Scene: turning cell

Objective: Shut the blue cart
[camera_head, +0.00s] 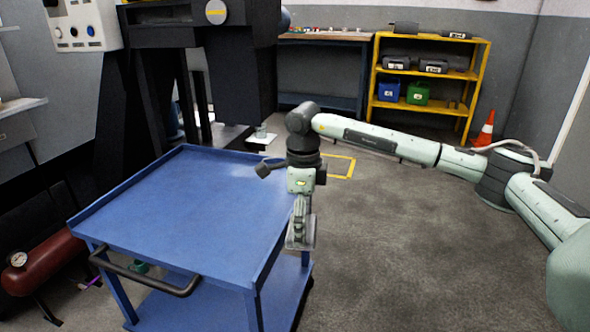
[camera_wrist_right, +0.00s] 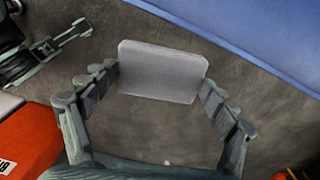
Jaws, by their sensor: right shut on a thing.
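The blue cart (camera_head: 190,205) stands left of centre in the head view, with a rimmed flat top, a lower shelf (camera_head: 195,308) and a black handle (camera_head: 145,275) on its near left side. I see no open door or drawer on it. My right gripper (camera_head: 301,235) points down just beside the cart's right edge. In the wrist view my right gripper (camera_wrist_right: 160,82) is shut on a grey rounded block (camera_wrist_right: 162,70), with a finger at each side. Whether the block touches the cart I cannot tell. A blue surface (camera_wrist_right: 260,30) fills the upper right there. My left gripper is out of view.
A dark machine (camera_head: 205,60) stands behind the cart. A yellow shelf (camera_head: 425,75) with bins and an orange cone (camera_head: 485,130) are at the back right. A red tank (camera_head: 45,262) lies at the left. The floor (camera_head: 410,250) right of the cart is clear.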

